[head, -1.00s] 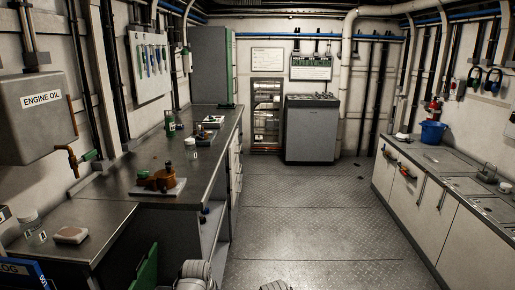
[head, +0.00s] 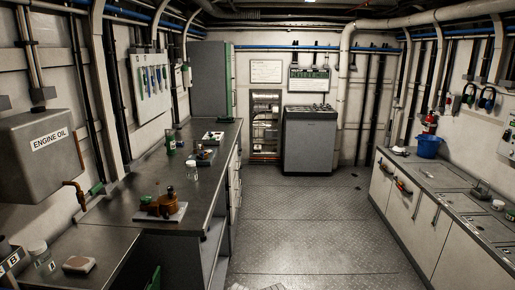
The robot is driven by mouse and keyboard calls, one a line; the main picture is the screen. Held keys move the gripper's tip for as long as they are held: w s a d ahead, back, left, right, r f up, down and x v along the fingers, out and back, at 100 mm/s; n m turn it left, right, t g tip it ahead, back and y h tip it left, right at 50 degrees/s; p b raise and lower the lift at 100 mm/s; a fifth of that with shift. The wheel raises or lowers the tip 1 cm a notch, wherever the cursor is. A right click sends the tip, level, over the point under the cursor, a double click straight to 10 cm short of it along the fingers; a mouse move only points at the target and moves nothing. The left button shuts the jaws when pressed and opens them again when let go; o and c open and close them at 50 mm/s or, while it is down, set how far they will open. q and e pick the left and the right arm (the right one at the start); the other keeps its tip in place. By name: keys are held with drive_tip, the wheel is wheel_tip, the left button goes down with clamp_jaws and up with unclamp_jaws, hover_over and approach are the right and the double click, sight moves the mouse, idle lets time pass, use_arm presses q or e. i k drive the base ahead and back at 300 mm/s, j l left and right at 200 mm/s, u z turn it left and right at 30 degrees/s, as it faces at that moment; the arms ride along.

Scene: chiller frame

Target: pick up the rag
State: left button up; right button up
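I cannot make out a clear rag. A small pale brown folded or block-like piece (head: 79,264) lies on the near left counter, beside a clear jar with a white lid (head: 40,257); it is too small to tell if it is cloth. A small whitish item (head: 399,150) lies at the far end of the right counter, also unclear. Neither of my grippers shows in the head view. Only grey slivers of what may be my own body show at the bottom edge.
An engine oil tank (head: 45,140) hangs above. A blue bucket (head: 428,146) stands on the right counter. The floor (head: 300,225) between is clear.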

sight(79, 264)
drive_tip(key=u, duration=1.45)
drive_tip(key=l+u, duration=0.1)
drive_tip(key=u, duration=0.25)
drive_tip(key=l+u, duration=0.1)
drive_tip(key=u, duration=0.25)
drive_tip(key=k+l+u, duration=0.2)
drive_tip(key=l, duration=0.2)
drive_tip(key=l+u, duration=0.25)
drive_tip(key=l, duration=0.15)
drive_tip(key=k+l+u, duration=0.2)
drive_tip(key=l, duration=0.15)
drive_tip(key=k+l, duration=0.1)
drive_tip(key=l, duration=0.2)
drive_tip(key=k+l, duration=0.1)
drive_tip(key=l, duration=0.2)
drive_tip(key=k+l, duration=0.1)
drive_tip(key=l, duration=0.2)
drive_tip(key=i, duration=0.2)
drive_tip(key=j+u, duration=0.05)
